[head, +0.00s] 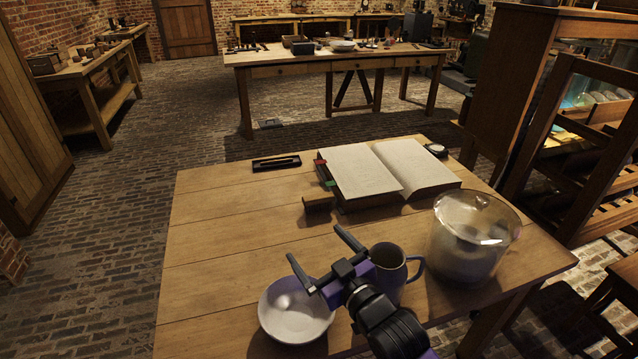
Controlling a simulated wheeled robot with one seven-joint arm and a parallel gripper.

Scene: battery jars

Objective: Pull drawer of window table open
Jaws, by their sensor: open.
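My gripper (314,242) is open and empty, its two dark fingers spread apart over the near wooden table (220,250). It is above the table's front part, between a white bowl and a grey mug. No drawer front shows on this near table; only its top and part of its right side are in view. A long wooden table (240,60) farther back has drawer fronts along its front, such as a left drawer (287,70) and a right drawer (415,62), which look shut. No window shows, so I cannot tell which table is the window table.
On the near table are the bowl (292,318), mug (413,268), glass jar (470,245), open book (360,172), small wooden block (318,202) and dark pen tray (276,162). A glazed cabinet (510,75) stands right. Brick floor (180,115) is clear at left.

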